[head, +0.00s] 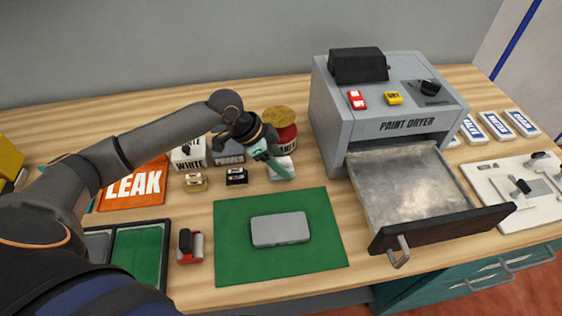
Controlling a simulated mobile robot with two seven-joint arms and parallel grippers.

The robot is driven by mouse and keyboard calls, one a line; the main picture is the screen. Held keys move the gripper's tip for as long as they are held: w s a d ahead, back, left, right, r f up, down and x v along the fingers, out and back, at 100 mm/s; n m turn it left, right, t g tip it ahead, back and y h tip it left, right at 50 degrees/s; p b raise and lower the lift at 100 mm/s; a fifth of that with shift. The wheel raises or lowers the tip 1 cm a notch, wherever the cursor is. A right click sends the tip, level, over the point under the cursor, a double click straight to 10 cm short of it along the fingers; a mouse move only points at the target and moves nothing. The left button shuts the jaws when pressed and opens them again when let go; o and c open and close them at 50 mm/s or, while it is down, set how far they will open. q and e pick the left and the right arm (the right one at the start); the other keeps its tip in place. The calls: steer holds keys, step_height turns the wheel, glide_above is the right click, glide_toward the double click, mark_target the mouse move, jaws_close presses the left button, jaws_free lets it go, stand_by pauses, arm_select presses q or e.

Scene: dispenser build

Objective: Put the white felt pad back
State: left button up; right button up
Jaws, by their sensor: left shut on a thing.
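My left gripper (275,164) reaches in from the left, pointing down behind the green mat. It is shut on a small white block, which looks like the white felt pad (284,173). The gripper's teal fingers cover part of the pad. I cannot tell whether the pad touches the table. A tan pad block (195,183) and a black one (236,177) stand in a row to its left. My right gripper is not in view.
A red can (287,138) stands just behind the gripper, with white and grey boxes to its left. A grey plate (280,229) lies on the green mat (235,265). The paint dryer (405,125) has its drawer (410,185) pulled out at right. An orange LEAK sign (133,186) lies left.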

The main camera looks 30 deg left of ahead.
arm_select(q)
steer(key=shift+f, duration=0.55)
steer(key=o, duration=1.5)
steer(key=shift+c, duration=0.2)
step_height(320, 180, up, 8)
steer(key=p, duration=0.9)
stand_by(0.4)
